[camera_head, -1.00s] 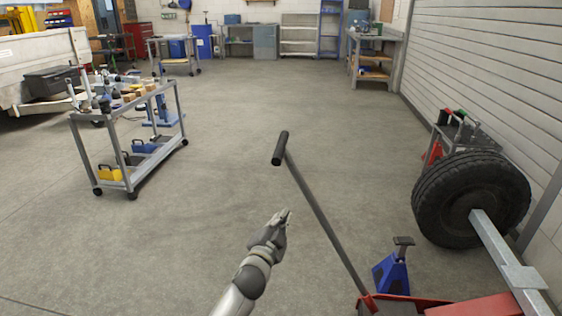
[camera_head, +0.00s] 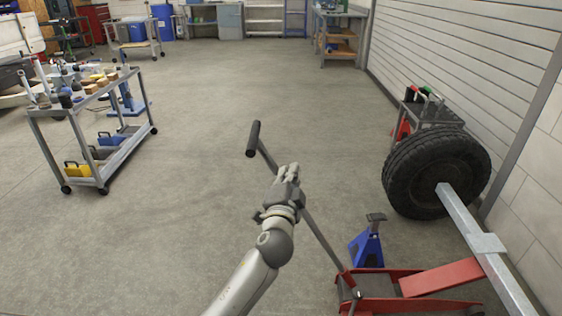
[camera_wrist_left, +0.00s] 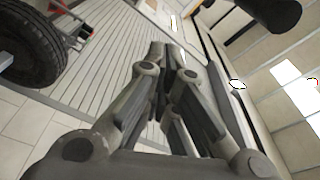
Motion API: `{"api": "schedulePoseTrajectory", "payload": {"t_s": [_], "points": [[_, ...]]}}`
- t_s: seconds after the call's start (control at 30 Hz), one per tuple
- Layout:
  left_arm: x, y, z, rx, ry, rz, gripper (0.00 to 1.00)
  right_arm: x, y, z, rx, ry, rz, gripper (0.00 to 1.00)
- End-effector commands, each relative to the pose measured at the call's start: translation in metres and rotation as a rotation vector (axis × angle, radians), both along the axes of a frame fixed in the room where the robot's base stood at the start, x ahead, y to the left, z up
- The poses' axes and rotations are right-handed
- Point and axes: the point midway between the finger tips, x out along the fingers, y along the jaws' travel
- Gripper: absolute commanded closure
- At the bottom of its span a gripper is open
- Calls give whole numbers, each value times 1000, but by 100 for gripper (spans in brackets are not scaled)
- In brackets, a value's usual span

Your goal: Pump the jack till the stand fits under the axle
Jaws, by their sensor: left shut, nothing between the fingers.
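The red floor jack (camera_head: 395,303) sits at the lower right, and its red arm (camera_head: 445,276) reaches toward the grey axle (camera_head: 462,218). The jack's long handle (camera_head: 322,241) slants up to a black T-grip (camera_head: 253,139). The blue stand (camera_head: 366,250) is on the floor behind the jack, left of the axle. My left gripper (camera_head: 290,168) is shut and empty beside the handle shaft, right of and below the T-grip, and hides part of the shaft. I cannot tell whether it touches. In the left wrist view its fingers (camera_wrist_left: 164,50) are together, with a black grip (camera_wrist_left: 262,18) at upper right.
A tyre (camera_head: 437,172) is on the axle, with a small cart (camera_head: 428,110) behind it near the slatted wall. A tool trolley (camera_head: 92,130) stands at the left. The floor between trolley and handle is clear.

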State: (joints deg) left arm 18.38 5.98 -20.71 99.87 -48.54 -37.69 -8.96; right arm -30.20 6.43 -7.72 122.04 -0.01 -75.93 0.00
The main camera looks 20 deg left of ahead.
Motion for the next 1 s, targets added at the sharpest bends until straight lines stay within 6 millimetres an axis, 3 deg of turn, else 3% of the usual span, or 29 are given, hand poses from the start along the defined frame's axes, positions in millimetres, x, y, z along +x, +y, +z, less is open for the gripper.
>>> {"api": "schedulePoseTrajectory", "payload": {"t_s": [0.23,0.7,1.0], "points": [[28,5,2,0,-2,1,100,0,0,9,1,-7,-1,40],[100,16,7,0,-1,2,100,-8,-2,53,1,-31,-3,40],[81,45,-11,0,0,0,100,-8,-2,57,1,-31,-3,40]]}}
